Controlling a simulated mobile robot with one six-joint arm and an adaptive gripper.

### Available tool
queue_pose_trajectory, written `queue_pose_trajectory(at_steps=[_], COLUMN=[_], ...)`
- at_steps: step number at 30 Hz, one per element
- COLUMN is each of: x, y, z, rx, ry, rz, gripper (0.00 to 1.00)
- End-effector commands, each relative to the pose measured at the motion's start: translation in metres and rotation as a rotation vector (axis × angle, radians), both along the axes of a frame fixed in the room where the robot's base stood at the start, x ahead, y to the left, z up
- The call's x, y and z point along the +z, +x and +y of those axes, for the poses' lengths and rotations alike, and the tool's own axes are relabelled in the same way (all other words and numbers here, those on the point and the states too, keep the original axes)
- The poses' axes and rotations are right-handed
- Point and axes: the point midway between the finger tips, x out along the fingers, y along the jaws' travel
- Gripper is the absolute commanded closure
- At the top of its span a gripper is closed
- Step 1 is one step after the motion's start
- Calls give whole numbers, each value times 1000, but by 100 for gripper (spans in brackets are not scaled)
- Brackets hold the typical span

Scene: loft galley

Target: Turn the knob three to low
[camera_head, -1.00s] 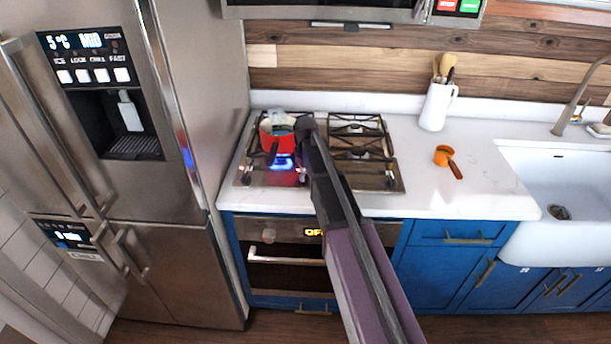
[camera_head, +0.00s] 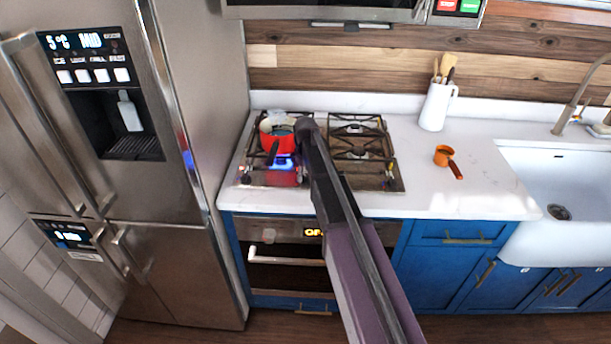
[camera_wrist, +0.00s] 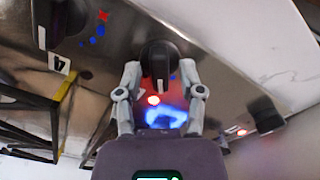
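A black round knob (camera_wrist: 160,62) with a raised grip bar sits on the steel cooktop panel in the wrist view. My gripper (camera_wrist: 160,80) is around it, one finger on each side, with the fingers apart and small gaps seeming to show. Its number label is hidden. A second black knob (camera_wrist: 62,15) at upper left has a "4" label close by. A third knob (camera_wrist: 267,113) is at right. A blue glow and a red light show between my fingers. In the head view, a blue flame (camera_head: 283,161) burns by the red pot; my arm hides the gripper.
The red pot (camera_head: 277,140) stands on the left side of the cooktop (camera_head: 352,180). The fridge (camera_head: 180,255) stands close on the left.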

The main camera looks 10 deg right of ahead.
Motion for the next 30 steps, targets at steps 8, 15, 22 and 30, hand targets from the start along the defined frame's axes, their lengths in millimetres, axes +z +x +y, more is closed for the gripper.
queue_pose_trajectory(at_steps=[8,15,22,30], x=[0,0,0,25], y=[0,0,0,0], z=[0,0,0,0], rx=[0,19,102,118], ry=[0,0,0,0], rz=[0,0,0,0], gripper=[43,43,43,43])
